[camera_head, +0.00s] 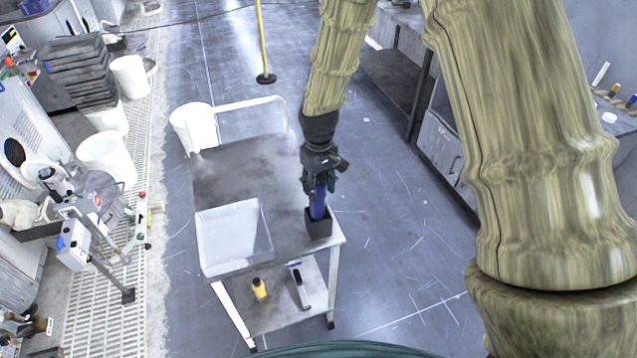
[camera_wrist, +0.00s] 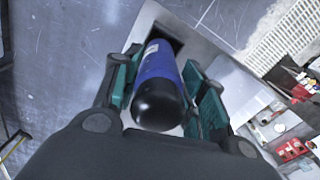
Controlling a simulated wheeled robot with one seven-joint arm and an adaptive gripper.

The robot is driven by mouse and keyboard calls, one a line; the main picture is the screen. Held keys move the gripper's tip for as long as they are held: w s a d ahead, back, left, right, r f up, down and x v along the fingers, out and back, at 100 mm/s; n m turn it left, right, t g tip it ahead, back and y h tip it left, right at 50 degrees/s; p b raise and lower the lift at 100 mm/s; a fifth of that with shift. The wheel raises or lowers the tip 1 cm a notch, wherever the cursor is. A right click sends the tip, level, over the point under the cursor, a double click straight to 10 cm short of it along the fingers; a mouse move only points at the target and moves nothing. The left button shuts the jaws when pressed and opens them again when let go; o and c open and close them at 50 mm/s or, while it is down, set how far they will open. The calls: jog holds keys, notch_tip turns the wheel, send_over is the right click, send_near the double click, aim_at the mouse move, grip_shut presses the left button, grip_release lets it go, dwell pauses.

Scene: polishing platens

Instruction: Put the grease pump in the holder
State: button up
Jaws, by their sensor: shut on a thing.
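The grease pump (camera_head: 318,201) is a blue cylinder with a black rounded end, which shows in the wrist view (camera_wrist: 160,85). My gripper (camera_head: 318,180) is shut on it, with a green-padded finger on each side in the wrist view (camera_wrist: 162,92). The holder (camera_head: 319,226) is a dark square box at the right edge of the cart top. The pump stands about upright, its lower end at the holder's opening and seemingly inside it. The holder's dark opening (camera_wrist: 176,45) shows behind the pump in the wrist view. How deep the pump sits is hidden.
The cart (camera_head: 240,170) has a dark top with a clear plastic bin (camera_head: 233,237) left of the holder. A yellow bottle (camera_head: 259,289) and a black-handled tool (camera_head: 299,289) lie on the lower shelf. A white bucket (camera_head: 195,127) stands behind. Open floor lies to the right.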

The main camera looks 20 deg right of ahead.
jog(key=shift+f, duration=0.65)
jog(key=o, duration=1.3)
jog(key=shift+o, duration=0.2)
jog(key=shift+r, duration=0.1)
